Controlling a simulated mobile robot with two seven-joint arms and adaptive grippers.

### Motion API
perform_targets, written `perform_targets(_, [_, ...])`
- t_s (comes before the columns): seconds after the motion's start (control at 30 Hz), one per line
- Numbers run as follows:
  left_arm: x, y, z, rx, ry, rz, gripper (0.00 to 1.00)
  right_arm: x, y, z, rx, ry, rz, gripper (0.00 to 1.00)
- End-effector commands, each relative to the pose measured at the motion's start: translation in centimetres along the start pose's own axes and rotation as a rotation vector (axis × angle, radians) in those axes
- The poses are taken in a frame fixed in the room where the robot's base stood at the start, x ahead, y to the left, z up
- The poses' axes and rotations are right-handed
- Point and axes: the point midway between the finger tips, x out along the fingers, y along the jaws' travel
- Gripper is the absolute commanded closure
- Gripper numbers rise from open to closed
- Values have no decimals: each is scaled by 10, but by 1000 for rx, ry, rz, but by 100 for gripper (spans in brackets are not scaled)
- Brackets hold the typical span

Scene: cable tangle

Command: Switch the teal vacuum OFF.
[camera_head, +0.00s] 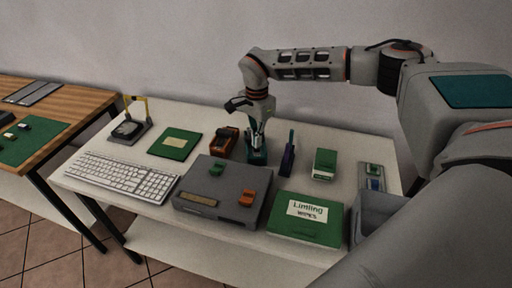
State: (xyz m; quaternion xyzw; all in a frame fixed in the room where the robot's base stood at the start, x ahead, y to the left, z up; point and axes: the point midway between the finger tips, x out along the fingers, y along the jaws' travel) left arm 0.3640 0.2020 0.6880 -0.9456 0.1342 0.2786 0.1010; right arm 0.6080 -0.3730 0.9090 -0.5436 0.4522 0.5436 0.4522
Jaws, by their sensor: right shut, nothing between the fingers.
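A small teal object (256,158), which looks like the teal vacuum, stands on the white table toward the back middle. My right gripper (257,132) points down from above, shut and empty, with its fingertips at or just over the teal object's top. I cannot tell whether they touch. The gripper hides part of the teal object, and its switch is too small to make out. My left gripper is not in view.
An orange-brown device (222,143) stands close left and a dark purple upright item (288,157) close right. A grey box (222,187) with green and orange blocks is in front. A green wipes pack (290,231), keyboard (120,177) and grey bin (372,214) surround it.

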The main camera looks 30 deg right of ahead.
Motion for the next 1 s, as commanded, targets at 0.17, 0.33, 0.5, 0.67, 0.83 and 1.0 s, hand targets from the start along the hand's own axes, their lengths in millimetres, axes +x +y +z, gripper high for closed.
perform_targets(0.17, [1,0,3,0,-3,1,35,3,0,0,0,0,0,100])
perform_targets(0.33, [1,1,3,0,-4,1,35,5,0,0,0,0,1,100])
perform_targets(0.5, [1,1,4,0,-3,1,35,8,0,0,0,0,1,100])
perform_targets(0.67, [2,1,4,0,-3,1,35,10,0,0,0,0,1,100])
perform_targets(0.83, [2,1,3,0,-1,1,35,12,0,0,0,0,1,100])
perform_targets(1.0, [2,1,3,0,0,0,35,14,0,0,0,0,0,100])
